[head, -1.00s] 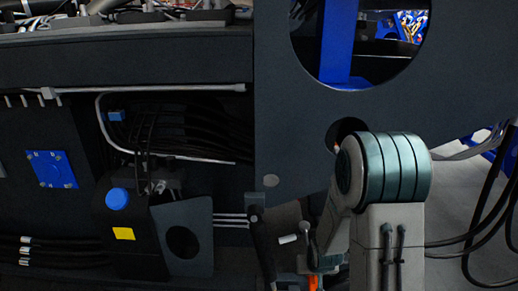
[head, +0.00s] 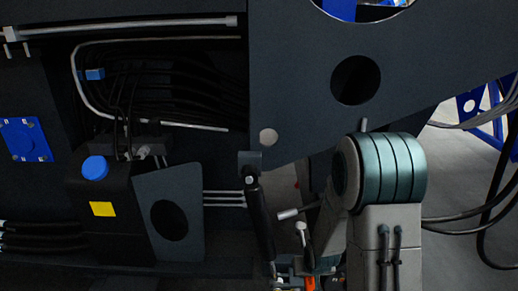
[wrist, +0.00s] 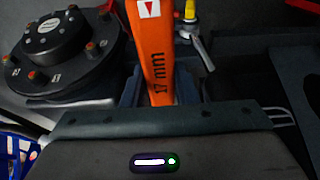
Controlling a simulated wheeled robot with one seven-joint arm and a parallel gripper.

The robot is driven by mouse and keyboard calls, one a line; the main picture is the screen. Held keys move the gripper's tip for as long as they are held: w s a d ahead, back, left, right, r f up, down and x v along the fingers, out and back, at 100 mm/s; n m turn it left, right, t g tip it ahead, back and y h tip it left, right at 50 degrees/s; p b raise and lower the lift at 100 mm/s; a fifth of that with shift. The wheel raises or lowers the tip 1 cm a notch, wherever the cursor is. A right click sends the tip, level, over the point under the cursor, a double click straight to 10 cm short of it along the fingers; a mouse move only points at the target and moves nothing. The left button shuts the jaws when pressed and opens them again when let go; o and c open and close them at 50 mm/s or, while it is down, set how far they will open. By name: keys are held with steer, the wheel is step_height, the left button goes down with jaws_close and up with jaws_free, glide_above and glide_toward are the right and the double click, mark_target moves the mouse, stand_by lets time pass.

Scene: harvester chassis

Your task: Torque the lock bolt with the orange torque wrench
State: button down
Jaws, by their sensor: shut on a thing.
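The orange torque wrench (wrist: 155,50), marked "17 mm", stands up between the fingers of my gripper (wrist: 159,92) in the wrist view. My gripper is shut on it. The wrench's upper end runs out of the top of that view. In the head view a small orange part of the wrench (head: 310,284) shows at the bottom edge, below my arm. My gripper is mostly cut off or hidden there. I cannot make out the lock bolt for certain in either view.
In the wrist view a round black hub (wrist: 65,45) with orange-tipped studs is left of the wrench, and a silver lever fitting (wrist: 200,45) right. In the head view a black strut (head: 260,220) and dark chassis plate (head: 300,95) are close to my arm. Cables hang at right.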

step_height(320, 180, down, 16)
steer(key=b, duration=1.4)
steer(key=shift+f, duration=0.15)
